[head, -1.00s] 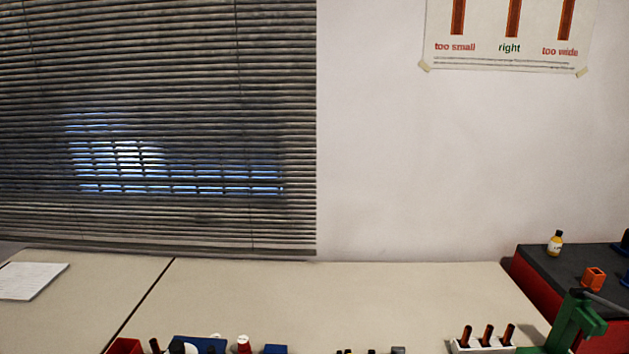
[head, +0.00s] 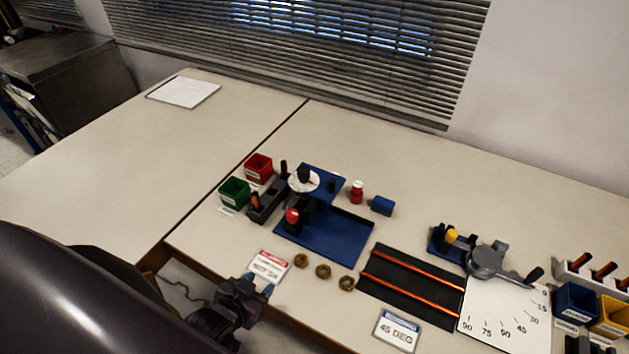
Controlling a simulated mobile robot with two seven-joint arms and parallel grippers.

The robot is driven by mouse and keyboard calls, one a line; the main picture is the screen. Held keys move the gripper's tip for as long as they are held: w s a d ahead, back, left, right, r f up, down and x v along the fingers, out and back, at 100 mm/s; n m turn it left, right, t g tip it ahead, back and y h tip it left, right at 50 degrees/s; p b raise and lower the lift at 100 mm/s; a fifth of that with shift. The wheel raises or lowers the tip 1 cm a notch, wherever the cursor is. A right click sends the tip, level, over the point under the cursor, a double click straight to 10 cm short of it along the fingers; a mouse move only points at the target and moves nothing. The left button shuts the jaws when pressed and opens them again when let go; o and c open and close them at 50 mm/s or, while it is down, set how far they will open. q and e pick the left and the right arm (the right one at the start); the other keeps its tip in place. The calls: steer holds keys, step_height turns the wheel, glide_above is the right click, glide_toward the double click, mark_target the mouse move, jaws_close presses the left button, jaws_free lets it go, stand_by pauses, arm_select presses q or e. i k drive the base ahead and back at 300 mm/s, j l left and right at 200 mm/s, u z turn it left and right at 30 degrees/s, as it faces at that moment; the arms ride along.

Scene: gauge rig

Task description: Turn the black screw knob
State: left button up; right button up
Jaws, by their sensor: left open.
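A blue gauge rig (head: 345,236) stands on the table, with a white round dial (head: 312,184) on its upper part. A black knob (head: 304,174) shows at the dial; it looks like the black screw knob, but it is small here. A red knob (head: 292,215) sits lower on the rig's left side. My left gripper (head: 259,285) is open and empty near the table's front edge, in front of and to the left of the rig, well apart from the knob. My right gripper is not clearly in view.
Red (head: 258,168) and green (head: 234,192) bins stand left of the rig. Several brass rings (head: 323,271) and a red-and-white card (head: 269,266) lie in front. A black mat with copper rods (head: 410,286) and a bender (head: 487,261) are right. The left table is mostly clear.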

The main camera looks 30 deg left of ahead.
mark_target(304, 171)
steer(key=j+u, duration=0.2)
steer(key=u, duration=0.25)
steer(key=j+u, duration=0.2)
steer(key=u, duration=0.3)
steer(key=k, duration=0.05)
